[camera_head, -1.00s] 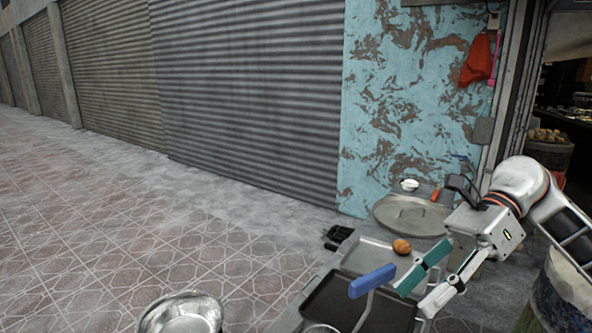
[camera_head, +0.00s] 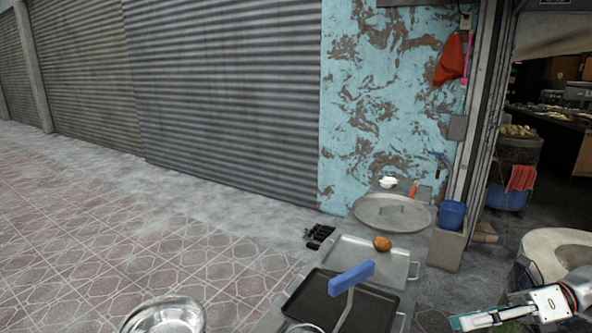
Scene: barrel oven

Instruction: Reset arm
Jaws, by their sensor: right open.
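My right gripper (camera_head: 482,314) is at the lower right, open and empty, with its fingers pointing left. It is apart from the trays and partly cut off by the bottom edge. My right arm comes in from the lower right corner. My left gripper is not in view. A round brown bread-like item (camera_head: 382,243) lies on the light metal tray (camera_head: 345,250).
A round metal lid (camera_head: 375,212) and a white bowl (camera_head: 388,182) are at the table's far end. A metal bowl (camera_head: 165,318) is at the bottom left. A blue bucket (camera_head: 452,214) stands right of the lid. A round pale barrel oven (camera_head: 550,250) is at the right, close to my arm.

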